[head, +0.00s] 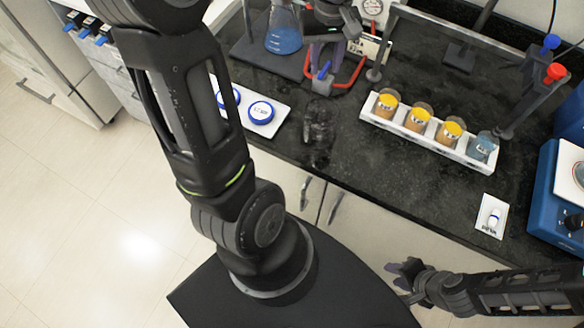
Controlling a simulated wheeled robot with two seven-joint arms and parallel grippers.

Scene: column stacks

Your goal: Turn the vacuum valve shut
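A small valve with a blue handle (323,74) stands on the dark bench at the top centre, with red tubing (352,82) beside it. I take it to be the vacuum valve; its fine detail is too small to read. My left gripper (328,36) is at the top, just above the blue handle in the picture. My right gripper (394,276) is low at the right, in front of the bench and far from the valve. Its fingers look apart and empty.
A flask of blue liquid (284,38) stands left of the valve. A round gauge (372,8) is behind it. A white rack (432,140) holds several jars. Blue-lidded dishes (261,112), a clear glass vessel (319,120) and a blue device (556,200) also occupy the bench.

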